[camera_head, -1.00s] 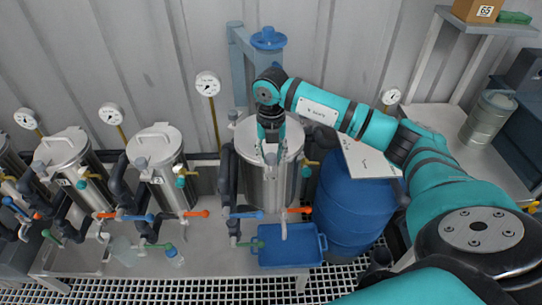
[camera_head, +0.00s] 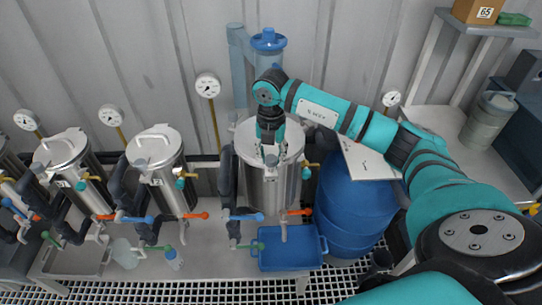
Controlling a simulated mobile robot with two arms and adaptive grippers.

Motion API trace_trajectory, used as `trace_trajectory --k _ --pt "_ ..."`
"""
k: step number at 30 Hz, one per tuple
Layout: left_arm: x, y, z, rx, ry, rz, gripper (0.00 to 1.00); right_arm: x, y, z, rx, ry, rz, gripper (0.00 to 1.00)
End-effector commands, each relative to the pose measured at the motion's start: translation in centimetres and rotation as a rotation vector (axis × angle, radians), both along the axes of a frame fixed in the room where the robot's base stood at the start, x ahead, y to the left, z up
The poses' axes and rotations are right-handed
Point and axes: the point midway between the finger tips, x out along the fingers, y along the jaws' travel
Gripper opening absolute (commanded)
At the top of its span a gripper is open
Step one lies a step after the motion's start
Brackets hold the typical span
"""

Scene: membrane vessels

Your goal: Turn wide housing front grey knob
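The wide housing (camera_head: 268,188) is the broad steel vessel in the middle, with a round lid. Its front grey knob (camera_head: 271,160) shows small at the front edge of the lid, partly hidden by the fingers. My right gripper (camera_head: 271,152) points down over the front of the lid. Its fingers look spread, one to each side of the knob. Whether they touch it is too small to tell. My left gripper is not in view.
Another grey knob (camera_head: 233,117) stands at the lid's left. An orange-handled valve (camera_head: 299,211) and a blue-handled valve (camera_head: 246,216) sit below the housing, above a blue tray (camera_head: 290,257). A blue barrel (camera_head: 352,205) stands close on the right. Narrower vessels (camera_head: 160,170) stand left.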

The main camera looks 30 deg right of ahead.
Motion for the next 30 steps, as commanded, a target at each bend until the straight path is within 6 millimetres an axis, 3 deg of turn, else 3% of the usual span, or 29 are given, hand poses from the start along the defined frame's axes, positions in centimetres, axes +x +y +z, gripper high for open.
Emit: trace_trajectory --k 1,5,16,20,30 --pt "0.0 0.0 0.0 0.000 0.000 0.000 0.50 0.1 -0.1 0.2 -0.001 -0.005 -0.003 0.37" --pt "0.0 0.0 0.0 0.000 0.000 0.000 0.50 0.1 -0.1 0.1 -0.001 -0.004 -0.002 0.54" --pt "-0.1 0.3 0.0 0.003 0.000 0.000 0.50 0.1 0.0 0.7 0.000 -0.003 0.000 0.55" --pt "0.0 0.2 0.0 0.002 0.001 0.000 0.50 0.1 -0.1 2.6 0.000 -0.006 0.001 0.55" --pt "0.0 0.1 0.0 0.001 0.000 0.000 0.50 0.1 -0.1 9.7 0.000 -0.007 -0.001 0.55"
